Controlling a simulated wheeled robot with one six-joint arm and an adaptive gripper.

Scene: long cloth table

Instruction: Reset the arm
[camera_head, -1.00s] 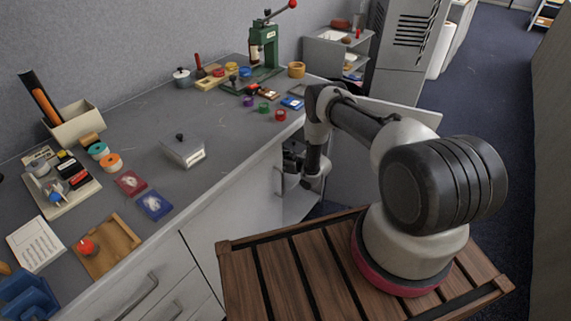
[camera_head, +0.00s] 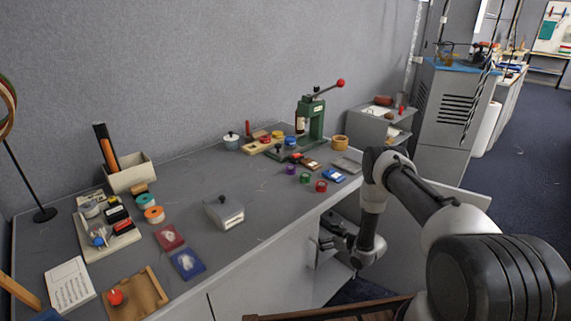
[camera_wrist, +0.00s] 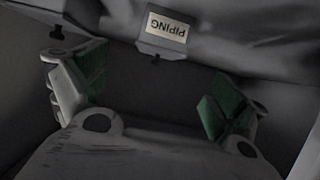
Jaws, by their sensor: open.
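My gripper (camera_head: 328,243) hangs at the front of the grey table, below the level of its top, beside an open space under the tabletop. My arm is folded, with the elbow raised and the forearm reaching down. In the wrist view my gripper (camera_wrist: 155,95) has its two green-padded fingers wide apart, with nothing between them. Beyond the fingers is a dark grey surface with a label reading "PIPING" (camera_wrist: 167,27), upside down in that view.
The grey table (camera_head: 275,205) carries a green press (camera_head: 311,122), a lidded grey box (camera_head: 223,212), coloured rings, cards and a wooden tray (camera_head: 150,297). A grey cabinet (camera_head: 450,110) stands behind right. Open floor (camera_head: 530,150) lies at the right.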

